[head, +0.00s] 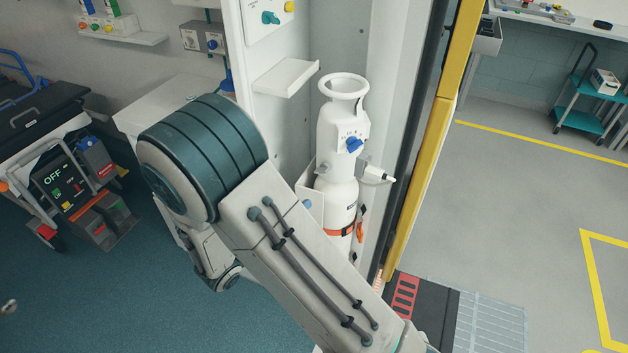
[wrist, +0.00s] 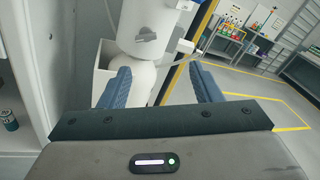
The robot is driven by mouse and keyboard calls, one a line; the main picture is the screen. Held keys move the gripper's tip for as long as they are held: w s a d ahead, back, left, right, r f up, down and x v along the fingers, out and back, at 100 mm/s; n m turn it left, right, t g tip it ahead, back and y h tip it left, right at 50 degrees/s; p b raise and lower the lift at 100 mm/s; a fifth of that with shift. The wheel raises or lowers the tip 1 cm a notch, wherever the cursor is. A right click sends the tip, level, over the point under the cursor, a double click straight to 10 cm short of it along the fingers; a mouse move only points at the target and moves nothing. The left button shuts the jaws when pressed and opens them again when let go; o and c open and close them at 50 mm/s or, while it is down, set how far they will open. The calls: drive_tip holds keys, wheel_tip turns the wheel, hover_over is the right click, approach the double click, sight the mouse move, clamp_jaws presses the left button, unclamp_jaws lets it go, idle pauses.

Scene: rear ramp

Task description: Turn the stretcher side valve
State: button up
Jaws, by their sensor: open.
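In the head view a white cylinder (head: 338,200) stands upright in a narrow bay, with a blue valve knob (head: 354,144) on its front and a white ring handle on top. A teal knob (head: 270,17) sits on the wall panel above, and a box with a blue knob (head: 212,44) is on the wall nearer the stretcher (head: 40,112). I cannot tell which knob is the stretcher side valve. In the wrist view my gripper (wrist: 161,86) is open and empty, with the white cylinder (wrist: 150,25) beyond its fingers. My gripper is not visible in the head view.
A small white shelf (head: 286,77) juts out left of the cylinder. A yellow door post (head: 435,150) stands close on its right. A control unit showing OFF (head: 70,180) is at the left. The blue floor is clear in front.

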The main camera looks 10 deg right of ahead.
sight(319, 171)
drive_tip(key=shift+n+t, duration=0.6)
drive_tip(key=shift+n, duration=0.2)
drive_tip(key=x, duration=0.4)
drive_tip(key=w+f+x, duration=0.1)
drive_tip(key=x, duration=0.3)
drive_tip(key=a+x, duration=0.1)
drive_tip(key=x, duration=0.4)
drive_tip(key=shift+w+a+f+p, duration=0.1)
drive_tip(key=shift+w+f+p, duration=0.05)
drive_tip(key=shift+f+p, duration=0.2)
drive_tip(key=c, duration=1)
